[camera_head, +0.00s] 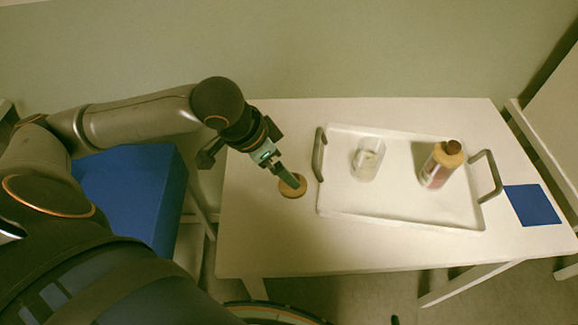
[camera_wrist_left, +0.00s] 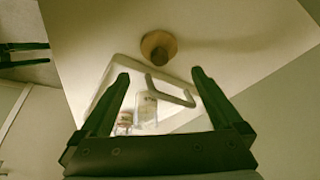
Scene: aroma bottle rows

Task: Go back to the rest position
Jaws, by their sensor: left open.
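My left gripper (camera_head: 291,181) is at the left part of the white table, right by a small round tan disc (camera_head: 293,190) and partly covering it. In the left wrist view the jaws (camera_wrist_left: 161,78) are apart with nothing between them.
A white tray (camera_head: 335,205) with two grey handles stands on the table (camera_head: 260,240). It holds a clear jar (camera_head: 366,161) and a bottle (camera_head: 437,172) with a tan shoulder and brown cap. A blue square (camera_head: 533,205) lies at right. A blue box (camera_head: 130,195) stands left, below my arm.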

